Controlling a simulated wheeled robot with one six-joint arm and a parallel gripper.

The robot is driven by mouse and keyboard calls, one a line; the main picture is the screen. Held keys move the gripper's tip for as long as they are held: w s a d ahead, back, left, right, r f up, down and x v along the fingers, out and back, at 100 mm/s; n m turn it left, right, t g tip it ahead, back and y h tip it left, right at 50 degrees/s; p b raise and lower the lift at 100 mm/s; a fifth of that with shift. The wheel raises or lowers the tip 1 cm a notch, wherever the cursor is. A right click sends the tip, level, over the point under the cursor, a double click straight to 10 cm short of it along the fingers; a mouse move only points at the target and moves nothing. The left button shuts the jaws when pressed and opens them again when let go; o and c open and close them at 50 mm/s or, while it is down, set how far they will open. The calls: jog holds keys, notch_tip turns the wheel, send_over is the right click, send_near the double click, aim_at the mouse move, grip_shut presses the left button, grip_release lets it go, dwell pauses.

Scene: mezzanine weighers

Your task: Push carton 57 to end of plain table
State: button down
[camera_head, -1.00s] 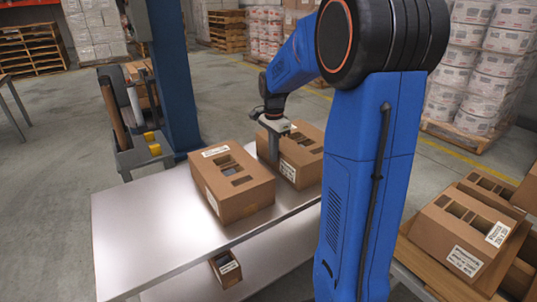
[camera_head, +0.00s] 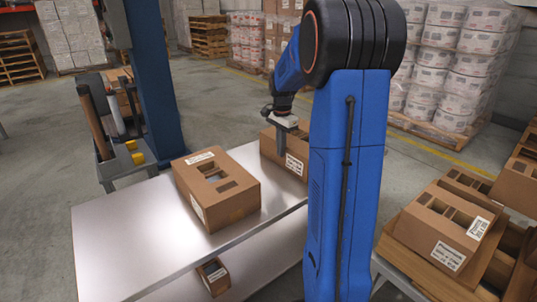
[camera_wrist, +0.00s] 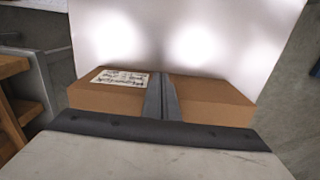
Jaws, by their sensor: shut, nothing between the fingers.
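Two brown cartons with cut-out tops stand on the bare metal table (camera_head: 120,225). The nearer carton (camera_head: 222,205) sits mid-table. The farther carton (camera_head: 270,143), with a white label on its side, stands toward the far right end, partly hidden by my arm. My gripper (camera_head: 282,150) is shut and empty, pointing down at the farther carton. In the wrist view, the fingers (camera_wrist: 160,95) overlap a labelled carton (camera_wrist: 215,100); contact is hard to judge. I cannot read the number 57 on any label.
A small carton (camera_head: 212,275) lies on the lower shelf. Another carton (camera_head: 445,235) stands on a wooden surface at right. A blue post (camera_head: 153,90) rises behind the table. Open table surface lies left of the nearer carton.

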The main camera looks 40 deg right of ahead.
jog(key=d, duration=2.2)
jog(key=shift+w+d, duration=0.35)
jog(key=shift+d, duration=0.05)
